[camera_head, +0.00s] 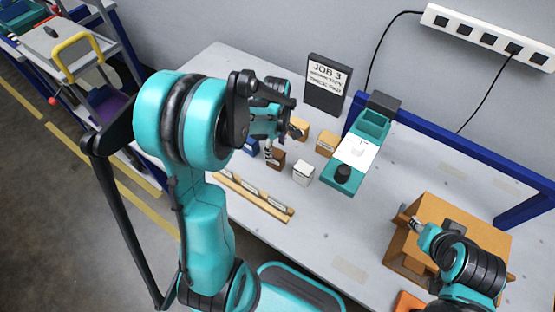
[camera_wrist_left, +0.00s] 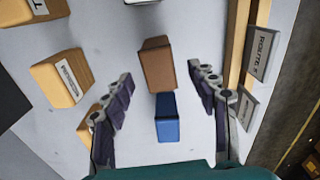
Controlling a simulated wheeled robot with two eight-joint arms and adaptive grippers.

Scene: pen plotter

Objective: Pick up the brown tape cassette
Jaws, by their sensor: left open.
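The brown tape cassette (camera_head: 276,159) stands on the grey table below my left gripper (camera_head: 284,137). In the left wrist view, the brown cassette (camera_wrist_left: 156,66) lies ahead between the fingertips, with clear gaps on both sides. My left gripper (camera_wrist_left: 161,76) is open and empty. A blue cassette (camera_wrist_left: 167,118) sits right behind the brown one, nearer the palm and also between the fingers. It shows partly behind the arm in the head view (camera_head: 251,146). My right gripper (camera_head: 415,223) is by an orange-brown box at the right; its fingers are too small to read.
Tan cassettes (camera_wrist_left: 62,80) stand to one side and a white cassette (camera_head: 303,173) beside the brown one. A wooden labelled rack (camera_head: 253,199) lies in front. A teal plotter (camera_head: 345,160), a JOB 3 sign (camera_head: 327,84) and the orange-brown box (camera_head: 445,213) stand farther right.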

